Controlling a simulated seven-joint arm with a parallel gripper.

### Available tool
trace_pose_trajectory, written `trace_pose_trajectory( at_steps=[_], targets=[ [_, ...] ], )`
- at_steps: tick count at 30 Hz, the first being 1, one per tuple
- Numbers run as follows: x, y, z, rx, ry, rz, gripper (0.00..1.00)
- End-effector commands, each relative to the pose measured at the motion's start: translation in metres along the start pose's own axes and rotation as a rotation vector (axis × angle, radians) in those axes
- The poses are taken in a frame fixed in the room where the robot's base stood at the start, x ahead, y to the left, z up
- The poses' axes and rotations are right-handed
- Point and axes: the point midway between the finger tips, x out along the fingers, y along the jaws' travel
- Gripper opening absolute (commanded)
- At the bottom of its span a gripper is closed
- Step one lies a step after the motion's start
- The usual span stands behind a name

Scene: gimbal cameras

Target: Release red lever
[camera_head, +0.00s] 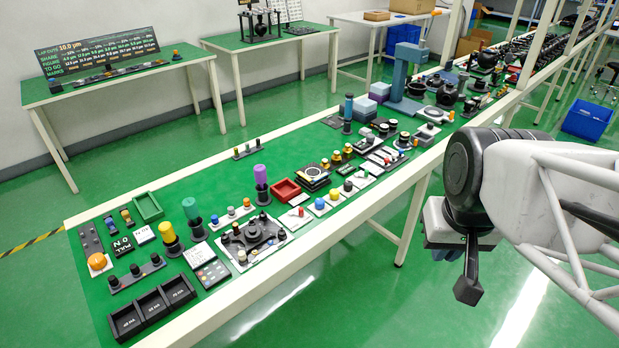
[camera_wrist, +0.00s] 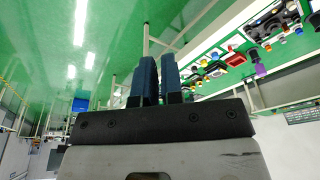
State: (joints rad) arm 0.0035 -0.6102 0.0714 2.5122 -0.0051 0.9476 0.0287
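My gripper (camera_head: 467,288) hangs over the floor to the right of the long green bench, well apart from everything on it. In the wrist view its two blue fingers (camera_wrist: 160,82) stand close together with at most a narrow gap, and nothing shows between them. Small red parts sit on white plates on the bench: one (camera_head: 388,161) among a row of plates near the right edge, another (camera_head: 301,212) in front of the red tray. They are too small to tell which is the red lever or how it is set.
The bench (camera_head: 100,285) is crowded with knobs, buttons, cylinders, black bins (camera_head: 152,308), a red tray (camera_head: 285,190) and a green tray (camera_head: 147,207). A blue crate (camera_head: 588,122) stands on the floor at the right. The floor between bench and arm is clear.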

Motion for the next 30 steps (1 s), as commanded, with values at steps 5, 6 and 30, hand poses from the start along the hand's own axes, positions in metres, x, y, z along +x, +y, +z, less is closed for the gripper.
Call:
trace_pose_trajectory(
  at_steps=[5,6,30],
  targets=[
    [0.0,-0.005,-0.021,0.015,-0.023,-0.009,0.0],
    [0.0,-0.006,-0.026,0.019,-0.029,-0.011,0.0],
    [0.02,-0.042,-0.152,0.126,-0.164,-0.051,0.0]
  ],
)
